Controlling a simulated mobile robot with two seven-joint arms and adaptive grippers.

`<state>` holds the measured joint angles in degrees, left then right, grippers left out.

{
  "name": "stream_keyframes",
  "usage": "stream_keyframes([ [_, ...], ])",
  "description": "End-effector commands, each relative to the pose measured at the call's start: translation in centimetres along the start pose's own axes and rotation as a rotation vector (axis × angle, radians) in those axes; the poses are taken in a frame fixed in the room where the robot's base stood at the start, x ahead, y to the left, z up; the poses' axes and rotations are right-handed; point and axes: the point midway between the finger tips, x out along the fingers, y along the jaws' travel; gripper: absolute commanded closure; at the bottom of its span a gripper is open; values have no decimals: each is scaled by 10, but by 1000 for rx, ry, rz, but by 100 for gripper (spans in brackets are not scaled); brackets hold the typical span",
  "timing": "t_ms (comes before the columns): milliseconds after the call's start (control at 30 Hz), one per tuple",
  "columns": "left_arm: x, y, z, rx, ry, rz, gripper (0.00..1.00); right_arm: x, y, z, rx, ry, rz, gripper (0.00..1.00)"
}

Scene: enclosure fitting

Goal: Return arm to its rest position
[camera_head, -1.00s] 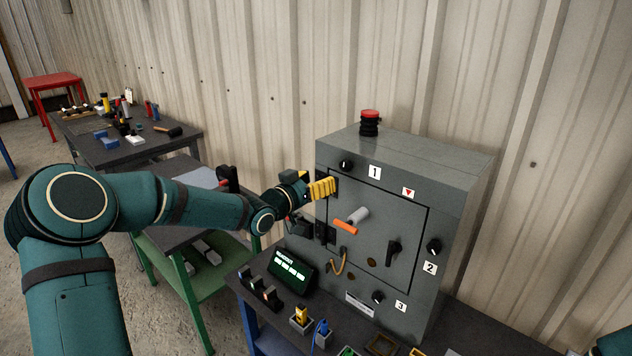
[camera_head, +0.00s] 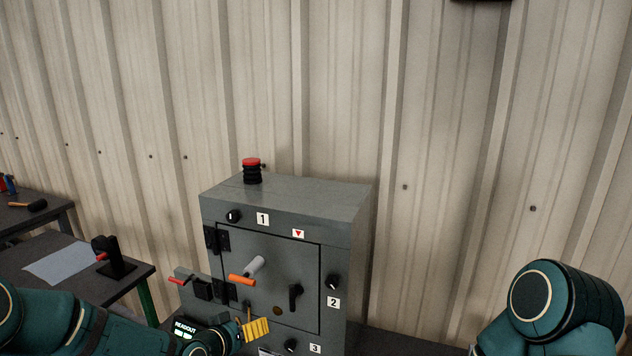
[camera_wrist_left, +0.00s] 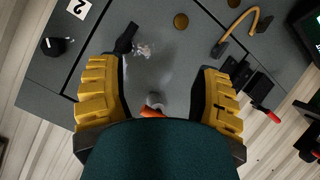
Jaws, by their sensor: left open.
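My left gripper (camera_head: 256,329), with yellow ribbed fingers, is low in the head view, in front of the lower part of the grey enclosure (camera_head: 350,240). In the left wrist view its fingers (camera_wrist_left: 158,88) are spread apart with nothing held between them. The enclosure door (camera_head: 270,265) looks closed and carries a grey peg, an orange-tipped handle (camera_head: 242,280) and a black latch handle (camera_head: 295,296). The latch handle also shows in the left wrist view (camera_wrist_left: 126,38), beyond the fingers. A teal link of my right arm stands at the lower right; its gripper is out of view.
A red-topped black beacon (camera_head: 252,171) stands on the enclosure. A small unit with a red lever (camera_head: 177,282) sticks out left of the door. A lit readout (camera_head: 185,330) is close to my left wrist. A side table (camera_head: 130,275) is at left. Corrugated wall stands behind.

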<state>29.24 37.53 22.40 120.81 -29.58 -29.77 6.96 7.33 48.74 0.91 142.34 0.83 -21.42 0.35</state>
Motion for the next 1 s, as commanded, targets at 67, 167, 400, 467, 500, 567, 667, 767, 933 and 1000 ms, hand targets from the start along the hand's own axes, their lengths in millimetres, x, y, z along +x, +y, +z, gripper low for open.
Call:
stream_keyframes([
  [67,3,9,59,-52,-126,-17,35,3,1,1,-1,-2,0,100],
  [167,-5,16,128,-110,-284,-58,35,5,2,2,-2,-5,0,100],
  [400,-58,25,263,-203,-630,-188,35,10,4,5,-3,-10,-1,100],
  [467,-72,26,284,-216,-692,-218,35,11,4,5,-3,-10,-1,100],
  [500,-80,26,294,-223,-723,-235,35,11,4,6,-3,-11,-1,100],
  [567,-89,26,305,-230,-757,-255,35,12,4,6,-4,-11,-1,100],
  [667,-98,25,315,-237,-789,-274,35,12,4,6,-4,-12,-1,100],
  [767,-100,25,316,-239,-795,-279,35,12,4,6,-4,-12,-1,100],
  [933,-99,25,316,-238,-792,-278,35,12,4,6,-4,-12,-1,100],
  [1000,-99,25,315,-238,-792,-277,35,12,4,6,-4,-12,-1,100],
])
